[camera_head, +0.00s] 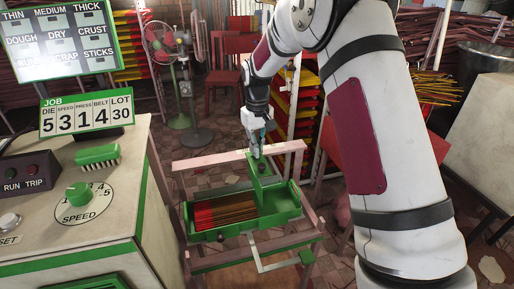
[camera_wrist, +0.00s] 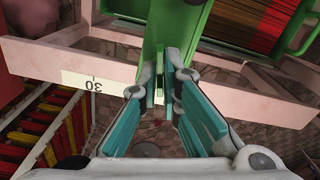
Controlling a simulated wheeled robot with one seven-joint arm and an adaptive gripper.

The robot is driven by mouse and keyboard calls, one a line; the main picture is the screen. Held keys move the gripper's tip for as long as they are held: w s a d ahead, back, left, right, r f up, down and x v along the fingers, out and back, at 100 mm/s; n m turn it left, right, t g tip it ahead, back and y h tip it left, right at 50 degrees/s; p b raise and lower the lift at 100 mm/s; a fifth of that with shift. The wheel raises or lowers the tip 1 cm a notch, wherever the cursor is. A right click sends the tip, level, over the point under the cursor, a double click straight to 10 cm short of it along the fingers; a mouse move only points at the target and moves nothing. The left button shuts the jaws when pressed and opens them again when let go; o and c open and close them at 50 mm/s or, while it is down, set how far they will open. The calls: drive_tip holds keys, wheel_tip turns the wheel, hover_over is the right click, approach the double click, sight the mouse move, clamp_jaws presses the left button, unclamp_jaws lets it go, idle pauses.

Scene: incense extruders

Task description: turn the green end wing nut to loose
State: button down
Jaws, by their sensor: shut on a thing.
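My gripper (camera_head: 256,152) points down at the far end of the green tray (camera_head: 292,208), by the back rail of the pale pink wooden stand. In the wrist view my gripper (camera_wrist: 160,92), with teal finger pads, is shut on the green end wing nut (camera_wrist: 159,96). Only a small dark green part of the nut shows between the fingertips, below the end of a green bar (camera_wrist: 178,25). The fingers hide the rest, so I cannot tell its turn angle. The tray holds brown and red sticks (camera_head: 235,210).
A white label reading 30 (camera_wrist: 93,82) is on the rail (camera_wrist: 40,62) left of my gripper. A control cabinet (camera_head: 110,215) with a speed knob (camera_head: 79,194) and green brush (camera_head: 97,157) stands at left. Fans (camera_head: 168,50) and a red chair (camera_head: 228,75) stand behind.

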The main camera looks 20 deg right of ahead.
drive_tip(key=n, duration=0.4)
drive_tip(key=shift+n, duration=0.3)
drive_tip(key=n, duration=0.4)
drive_tip(key=shift+n, duration=0.3)
drive_tip(key=c, duration=1.8)
unclamp_jaws()
wheel_tip(320, 180, up, 12)
drive_tip(key=shift+r, duration=0.1)
